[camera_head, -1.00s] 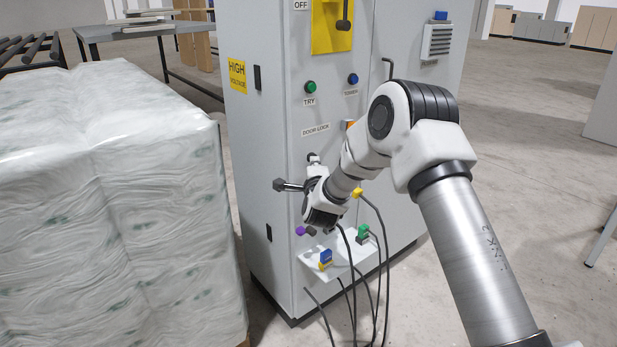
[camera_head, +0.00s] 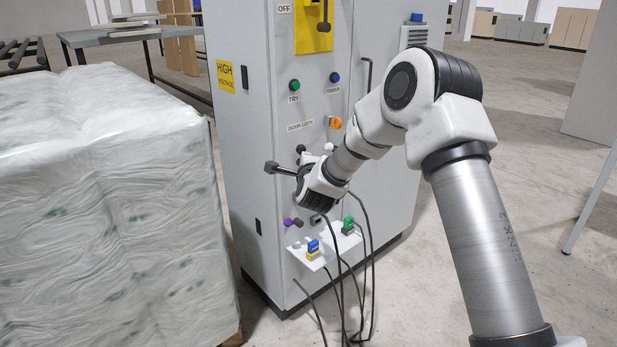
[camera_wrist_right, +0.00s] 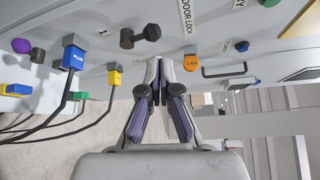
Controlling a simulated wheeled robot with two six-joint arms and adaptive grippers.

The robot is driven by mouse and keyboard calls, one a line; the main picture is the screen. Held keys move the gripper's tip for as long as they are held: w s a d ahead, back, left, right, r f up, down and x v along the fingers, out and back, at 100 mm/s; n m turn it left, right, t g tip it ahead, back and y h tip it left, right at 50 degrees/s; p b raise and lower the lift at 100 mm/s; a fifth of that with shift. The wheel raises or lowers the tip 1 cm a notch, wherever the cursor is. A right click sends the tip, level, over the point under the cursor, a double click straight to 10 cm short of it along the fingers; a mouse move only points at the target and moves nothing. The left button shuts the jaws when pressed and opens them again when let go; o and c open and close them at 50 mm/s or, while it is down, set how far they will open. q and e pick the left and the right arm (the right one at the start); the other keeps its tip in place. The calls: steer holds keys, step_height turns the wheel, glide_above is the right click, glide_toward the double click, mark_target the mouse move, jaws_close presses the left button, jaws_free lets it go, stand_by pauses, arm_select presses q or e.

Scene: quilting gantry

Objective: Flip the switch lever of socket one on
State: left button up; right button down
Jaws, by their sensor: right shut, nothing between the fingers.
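The black switch lever (camera_wrist_right: 140,36) stands out from the cabinet front beside a small label that looks like a 1. It also shows in the head view (camera_head: 300,150), just left of my wrist, with its knob end upward. My right gripper (camera_wrist_right: 157,66) is shut and empty, its fingers pointing at the cabinet. The fingertips are to the right of the lever on the cabinet face and appear apart from it. A blue plug (camera_wrist_right: 73,56) with a cable sits below the lever, and a yellow plug (camera_wrist_right: 115,77) is beside it. My left gripper is out of view.
A small shelf (camera_head: 308,262) with plugs and hanging cables is below. A wrapped pallet load (camera_head: 105,210) stands left of the cabinet.

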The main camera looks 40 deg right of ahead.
steer(key=s+a, duration=0.1)
steer(key=s, duration=0.2)
steer(key=s+a+f, duration=0.1)
steer(key=shift+s+a, duration=0.35)
steer(key=shift+s, duration=0.05)
